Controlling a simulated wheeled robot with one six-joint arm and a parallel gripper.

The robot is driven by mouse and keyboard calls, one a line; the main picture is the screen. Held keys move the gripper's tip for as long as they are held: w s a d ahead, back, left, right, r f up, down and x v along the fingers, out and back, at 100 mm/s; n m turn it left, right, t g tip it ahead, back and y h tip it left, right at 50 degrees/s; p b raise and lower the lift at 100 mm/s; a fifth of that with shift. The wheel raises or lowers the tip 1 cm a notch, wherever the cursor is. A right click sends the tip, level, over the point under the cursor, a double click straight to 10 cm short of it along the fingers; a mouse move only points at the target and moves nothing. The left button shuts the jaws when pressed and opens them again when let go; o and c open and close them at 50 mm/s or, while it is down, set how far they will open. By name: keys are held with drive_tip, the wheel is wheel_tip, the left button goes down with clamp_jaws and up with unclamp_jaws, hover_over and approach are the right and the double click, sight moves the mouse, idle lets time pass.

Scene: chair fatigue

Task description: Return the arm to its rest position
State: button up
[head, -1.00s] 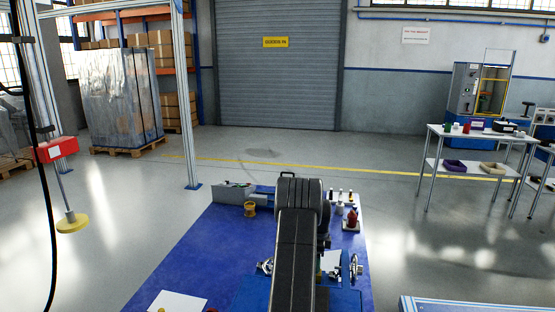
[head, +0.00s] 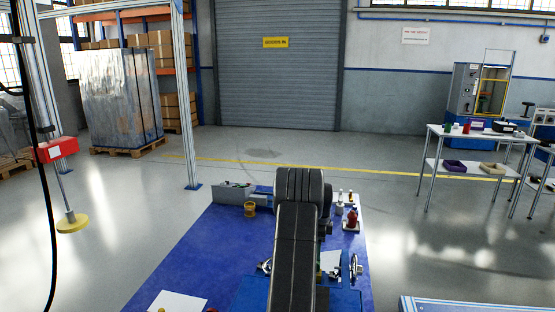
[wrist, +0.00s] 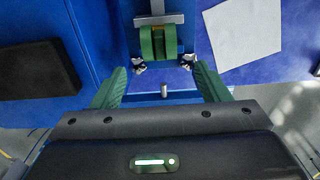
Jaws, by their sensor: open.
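My gripper (wrist: 162,88) shows in the wrist view with its two green fingers spread wide apart. It is open, with nothing held between the fingers. Below it is a blue fixture with a green block (wrist: 158,43) under a grey metal bar, and a small metal pin (wrist: 163,90) in the gap. In the head view my dark arm stands over the blue table (head: 185,255), folded in the middle. My gripper is hidden there.
A white sheet (head: 177,302) lies on the table's front left. A black block (wrist: 38,70) lies left in the wrist view. A white side table (head: 470,134) stands right.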

wheel_tip(320, 180, down, 7)
drive_tip(key=shift+f, duration=0.15)
wheel_tip(320, 180, up, 8)
drive_tip(key=p, duration=0.5)
drive_tip(key=shift+p, duration=0.3)
